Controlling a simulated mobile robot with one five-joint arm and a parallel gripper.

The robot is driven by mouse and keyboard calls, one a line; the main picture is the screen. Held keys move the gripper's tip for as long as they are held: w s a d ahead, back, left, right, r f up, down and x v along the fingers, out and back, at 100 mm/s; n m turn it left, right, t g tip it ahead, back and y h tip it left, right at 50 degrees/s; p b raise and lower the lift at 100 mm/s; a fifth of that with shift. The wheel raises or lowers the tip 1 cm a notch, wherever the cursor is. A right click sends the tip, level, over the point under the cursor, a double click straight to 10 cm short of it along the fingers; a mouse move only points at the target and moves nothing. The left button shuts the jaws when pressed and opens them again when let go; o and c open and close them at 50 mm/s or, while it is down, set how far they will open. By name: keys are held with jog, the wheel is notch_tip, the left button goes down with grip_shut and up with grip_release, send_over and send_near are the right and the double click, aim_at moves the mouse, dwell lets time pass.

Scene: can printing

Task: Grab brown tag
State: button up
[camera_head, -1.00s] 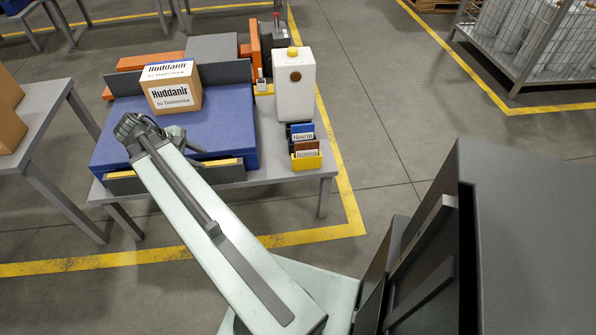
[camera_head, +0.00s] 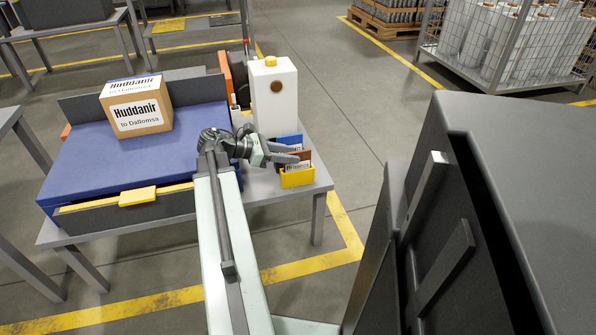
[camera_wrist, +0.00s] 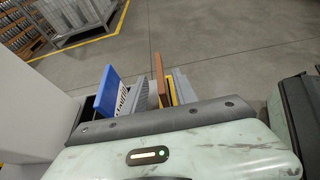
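The brown tag (camera_head: 305,156) stands in a small yellow bin (camera_head: 298,180) at the right front of the table, partly hidden by my gripper (camera_head: 287,155). In the wrist view, the brown tag (camera_wrist: 159,80) stands upright between the two grey fingers of my gripper (camera_wrist: 163,88). The gripper looks open, one finger on each side of the tag, with a gap on the left side. Contact on the right side cannot be told. A blue tag (camera_wrist: 107,90) stands left of the left finger; it also shows behind the gripper in the head view (camera_head: 290,140).
A cardboard box (camera_head: 137,104) lettered Huddanir sits on the blue surface (camera_head: 95,165) at the left. The floor right of the table is clear up to the wire cage.

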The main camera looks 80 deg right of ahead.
aim_at(305, 158)
jog(key=b+x, duration=0.1)
jog(key=x, duration=0.2)
jog(key=b+x, duration=0.1)
jog(key=x, duration=0.1)
jog(key=shift+s+f, duration=0.3)
jog(key=shift+f, duration=0.1)
jog(key=shift+r, duration=0.1)
grip_shut()
